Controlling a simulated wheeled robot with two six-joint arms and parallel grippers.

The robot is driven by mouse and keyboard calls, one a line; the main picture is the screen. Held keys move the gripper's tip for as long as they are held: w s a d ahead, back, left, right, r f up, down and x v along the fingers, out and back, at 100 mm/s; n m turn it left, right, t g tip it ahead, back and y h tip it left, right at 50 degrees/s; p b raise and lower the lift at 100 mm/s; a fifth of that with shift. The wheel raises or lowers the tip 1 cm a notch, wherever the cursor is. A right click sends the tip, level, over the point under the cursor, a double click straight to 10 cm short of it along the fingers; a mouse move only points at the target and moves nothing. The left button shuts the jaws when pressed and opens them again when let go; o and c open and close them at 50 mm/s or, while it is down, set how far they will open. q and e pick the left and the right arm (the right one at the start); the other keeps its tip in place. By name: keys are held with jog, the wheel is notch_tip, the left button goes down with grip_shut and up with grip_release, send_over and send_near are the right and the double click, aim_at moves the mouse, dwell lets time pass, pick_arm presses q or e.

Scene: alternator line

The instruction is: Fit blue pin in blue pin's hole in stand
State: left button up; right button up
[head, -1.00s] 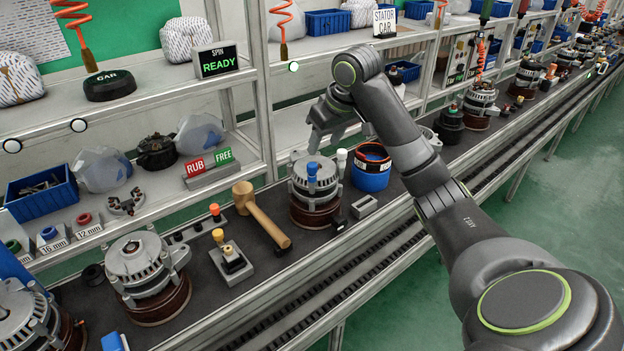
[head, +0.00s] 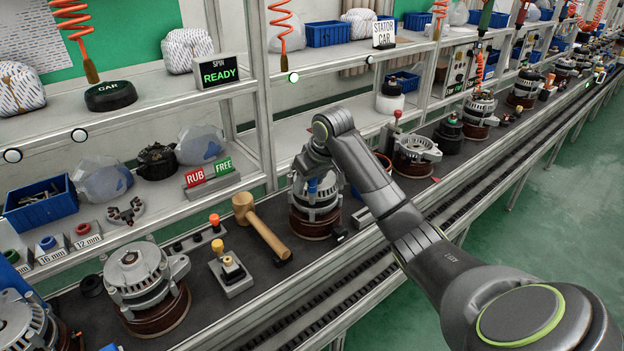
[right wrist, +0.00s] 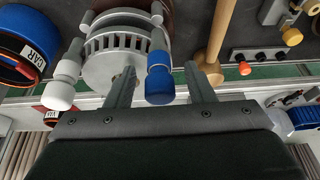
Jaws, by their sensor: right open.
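The blue pin (head: 312,186) stands at the near side of the middle alternator (head: 316,222), partly hidden by my right gripper (head: 315,178) in the head view. In the right wrist view the blue pin (right wrist: 159,84) shows large between the two open fingers of my right gripper (right wrist: 163,82), with a visible gap on each side. A low dark block (head: 198,240) with an orange pin and dark round spots lies left of the mallet; I cannot tell if it is the stand. My left gripper is not in view.
A white-headed pin (right wrist: 58,94) stands left of the blue pin in the right wrist view. A wooden mallet (head: 262,228) and a grey block with a yellow-topped pin (head: 232,274) lie left of the alternator. A shelf post (head: 264,110) rises behind.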

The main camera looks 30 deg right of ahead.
jog(key=shift+c, duration=0.3)
jog(key=c, duration=1)
jog(key=shift+r, duration=0.15)
